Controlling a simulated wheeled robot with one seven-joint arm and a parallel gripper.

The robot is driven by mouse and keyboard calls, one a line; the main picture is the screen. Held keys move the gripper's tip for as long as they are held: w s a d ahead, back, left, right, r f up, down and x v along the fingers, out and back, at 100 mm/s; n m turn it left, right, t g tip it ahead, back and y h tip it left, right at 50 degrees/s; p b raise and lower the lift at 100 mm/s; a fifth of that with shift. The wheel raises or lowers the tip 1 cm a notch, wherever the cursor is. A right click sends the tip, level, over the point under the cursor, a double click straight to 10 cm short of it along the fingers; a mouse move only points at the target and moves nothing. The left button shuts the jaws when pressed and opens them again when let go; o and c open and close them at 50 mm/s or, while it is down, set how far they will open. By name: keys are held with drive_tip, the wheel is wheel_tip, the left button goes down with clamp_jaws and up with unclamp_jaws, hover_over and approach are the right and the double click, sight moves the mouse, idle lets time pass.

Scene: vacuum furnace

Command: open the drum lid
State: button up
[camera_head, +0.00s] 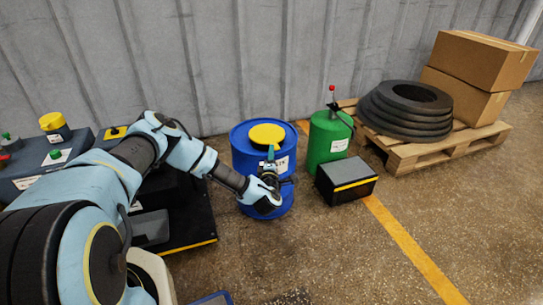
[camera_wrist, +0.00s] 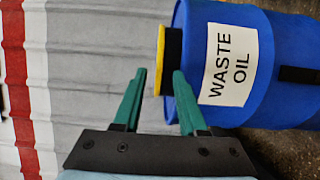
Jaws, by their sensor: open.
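The blue drum (camera_head: 246,165) stands upright on the floor near the wall, with a round yellow lid (camera_head: 266,132) lying flat on its top. In the wrist view the drum (camera_wrist: 275,65) appears on its side, with a white "WASTE OIL" label. The lid (camera_wrist: 162,58) shows edge-on there, yellow over a black band, and looks closed. My gripper (camera_head: 270,154) is in front of the drum, just below the lid. Its green fingers (camera_wrist: 159,74) are apart and hold nothing. The right finger overlaps the lid's black band in the wrist view; I cannot tell whether they touch.
A green canister (camera_head: 327,138) and a black box (camera_head: 346,180) stand right of the drum. A pallet (camera_head: 430,152) with tires (camera_head: 405,108) and cardboard boxes (camera_head: 480,60) is farther right. Dark equipment lies left, behind my arm. The floor in front is mostly clear.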

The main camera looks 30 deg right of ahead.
drive_tip(key=shift+w+d, duration=0.15)
drive_tip(key=shift+w, duration=0.05)
clamp_jaws()
idle(0.3)
idle(1.1)
